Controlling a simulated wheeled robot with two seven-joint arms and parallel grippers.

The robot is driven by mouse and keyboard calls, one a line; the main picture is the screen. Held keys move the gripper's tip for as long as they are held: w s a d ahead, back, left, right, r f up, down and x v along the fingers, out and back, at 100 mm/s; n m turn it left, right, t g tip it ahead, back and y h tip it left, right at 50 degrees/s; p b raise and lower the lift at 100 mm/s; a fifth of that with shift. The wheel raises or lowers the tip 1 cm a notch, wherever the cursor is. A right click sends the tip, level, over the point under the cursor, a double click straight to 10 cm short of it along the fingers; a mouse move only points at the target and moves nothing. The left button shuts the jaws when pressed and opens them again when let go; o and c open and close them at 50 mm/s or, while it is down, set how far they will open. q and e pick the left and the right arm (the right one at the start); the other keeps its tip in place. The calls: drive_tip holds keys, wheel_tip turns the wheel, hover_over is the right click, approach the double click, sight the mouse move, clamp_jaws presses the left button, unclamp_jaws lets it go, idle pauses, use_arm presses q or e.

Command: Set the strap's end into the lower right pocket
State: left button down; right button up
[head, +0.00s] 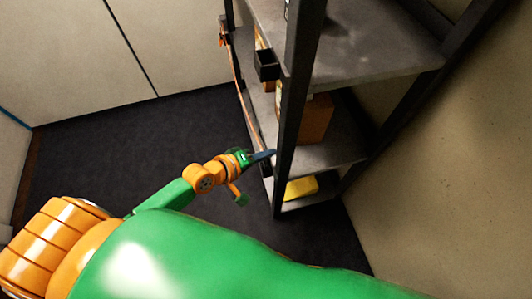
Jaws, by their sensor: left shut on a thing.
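The strap (238,84) is a thin orange-brown band. It runs from a small fitting on the shelf's left post (229,17) down along the open front to my left gripper. My left gripper (267,155) is low beside the shelf's near post (293,115), shut on the strap's end, which is mostly hidden by the fingers. My right gripper is not in view.
The grey shelf unit (365,62) holds a brown box (316,118) on a middle board and a yellow item (301,188) on the bottom board. A beige wall (450,170) stands close on the right. The dark floor (120,145) to the left is clear.

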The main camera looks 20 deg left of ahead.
use_arm(q)
drive_tip(key=shift+f+b, duration=1.05)
drive_tip(key=shift+f, duration=0.3)
drive_tip(key=c, duration=0.9)
unclamp_jaws()
drive_tip(key=shift+o, duration=0.2)
drive_tip(key=p+v, duration=0.2)
drive_tip(key=v, duration=0.5)
drive_tip(key=shift+s, duration=0.15)
